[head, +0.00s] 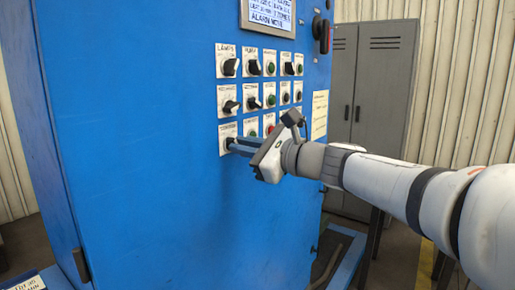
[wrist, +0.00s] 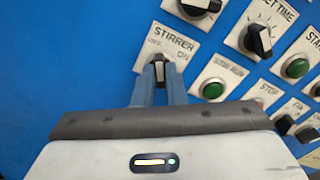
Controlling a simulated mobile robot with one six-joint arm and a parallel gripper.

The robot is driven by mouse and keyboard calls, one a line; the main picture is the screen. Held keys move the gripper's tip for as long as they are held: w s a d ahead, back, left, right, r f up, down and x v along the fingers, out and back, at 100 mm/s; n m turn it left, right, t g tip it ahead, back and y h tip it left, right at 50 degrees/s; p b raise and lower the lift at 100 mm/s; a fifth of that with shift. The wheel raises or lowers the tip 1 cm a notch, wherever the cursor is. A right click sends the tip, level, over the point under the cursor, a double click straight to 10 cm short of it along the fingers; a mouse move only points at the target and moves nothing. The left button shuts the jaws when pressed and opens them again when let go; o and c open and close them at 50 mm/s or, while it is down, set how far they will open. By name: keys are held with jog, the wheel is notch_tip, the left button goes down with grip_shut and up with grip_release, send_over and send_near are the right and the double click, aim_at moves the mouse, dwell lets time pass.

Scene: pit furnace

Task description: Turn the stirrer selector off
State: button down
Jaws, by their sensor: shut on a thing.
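The stirrer selector (wrist: 159,62) is a black knob on a white plate marked STIRRER, with small position labels to either side of the knob. In the head view its plate (head: 223,131) is at the bottom left of the panel's rows of controls. My gripper (wrist: 159,78) is shut on the knob, with one blue-grey finger on each side of it. In the head view my gripper (head: 230,146) reaches the plate from the right. The fingers hide part of the knob, so I cannot tell surely which label it points to.
The blue cabinet (head: 140,130) carries several close-set knobs and buttons. A green button (wrist: 213,88) and a set-time knob (wrist: 259,40) are right of the stirrer plate. A display (head: 268,14) is above. Grey lockers (head: 375,80) stand behind at right. The cabinet face left of the controls is bare.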

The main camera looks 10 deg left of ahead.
jog(key=shift+s+a, duration=0.1)
jog(key=c, duration=1.7)
grip_release()
jog(key=shift+a, duration=0.2)
jog(key=shift+o, duration=1.1)
jog(key=shift+d, duration=0.15)
jog(key=v, duration=0.7)
jog(key=shift+d+b, duration=0.3)
jog(key=shift+d, duration=0.05)
jog(key=shift+s, duration=0.15)
